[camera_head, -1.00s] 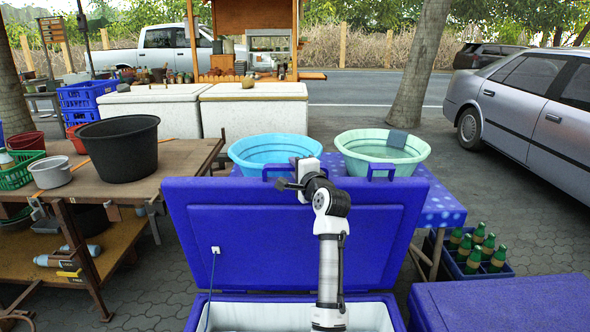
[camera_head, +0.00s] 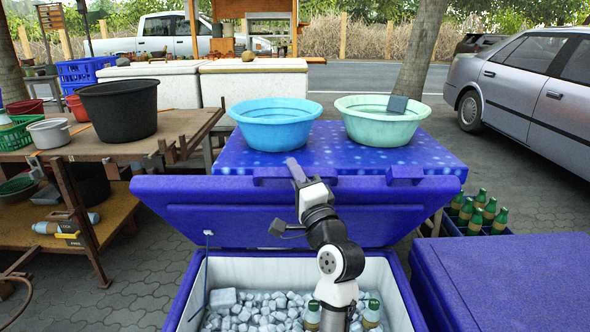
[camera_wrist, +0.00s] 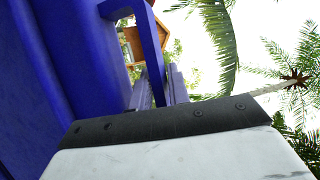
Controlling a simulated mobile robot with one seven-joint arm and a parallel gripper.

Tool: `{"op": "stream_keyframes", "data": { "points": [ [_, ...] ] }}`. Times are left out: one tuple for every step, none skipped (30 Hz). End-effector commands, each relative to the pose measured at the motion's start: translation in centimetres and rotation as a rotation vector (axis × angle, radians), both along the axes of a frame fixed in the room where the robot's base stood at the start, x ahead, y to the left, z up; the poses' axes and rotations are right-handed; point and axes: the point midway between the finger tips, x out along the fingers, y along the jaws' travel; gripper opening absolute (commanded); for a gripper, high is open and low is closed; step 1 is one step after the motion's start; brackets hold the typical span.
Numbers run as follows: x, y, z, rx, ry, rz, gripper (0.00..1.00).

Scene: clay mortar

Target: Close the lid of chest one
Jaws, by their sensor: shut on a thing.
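The open blue chest (camera_head: 407,300) stands in front of me in the head view, with a white lining. Ice and a few bottles (camera_head: 371,314) lie inside. Its blue lid (camera_head: 190,210) is raised and leans toward me over the opening. My gripper (camera_head: 293,170) is at the left handle, partly hidden behind my wrist. In the wrist view my gripper (camera_wrist: 162,88) is shut on this blue handle (camera_wrist: 150,45), beside the lid face (camera_wrist: 60,60).
A dotted blue table (camera_head: 330,150) behind the lid holds a blue basin (camera_head: 274,125) and a green basin (camera_head: 382,124). A closed blue chest (camera_head: 510,280) stands close on the right, near a bottle crate (camera_head: 477,215). A wooden table (camera_head: 110,150) is at left.

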Motion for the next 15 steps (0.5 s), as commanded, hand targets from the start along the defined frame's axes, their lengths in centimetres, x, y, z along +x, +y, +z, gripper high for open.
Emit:
{"op": "stream_keyframes", "data": {
  "points": [
    [-0.4, 0.0, -0.7, 0.001, -0.009, -0.001, 0.00],
    [-0.6, 0.0, -0.8, 0.000, -0.013, -0.001, 0.00],
    [-0.9, 0.0, -0.9, 0.000, -0.018, -0.001, 0.00],
    [-1.0, 0.0, -0.9, 0.001, -0.022, -0.001, 0.00],
    [-1.1, 0.0, -1.0, 0.001, -0.025, -0.001, 0.00],
    [-1.3, 0.0, -1.0, 0.000, -0.028, -0.001, 0.00],
    [-1.3, 0.0, -1.0, 0.001, -0.029, -0.001, 0.00],
    [-1.4, 0.0, -1.0, 0.000, -0.030, -0.001, 0.00],
    [-1.5, 0.0, -1.0, 0.000, -0.031, -0.001, 0.00],
    [-1.5, 0.0, -1.0, 0.000, -0.033, -0.001, 0.00],
    [-1.5, 0.0, -1.0, 0.000, -0.033, -0.001, 0.00],
    [-1.5, 0.0, -1.0, 0.000, -0.033, -0.001, 0.00],
    [-1.5, 0.0, -1.0, 0.000, -0.033, -0.001, 0.00],
    [-1.5, 0.0, -1.0, 0.000, -0.033, -0.001, 0.00],
    [-1.5, 0.0, -1.0, 0.000, -0.033, -0.001, 0.00]
  ]
}}
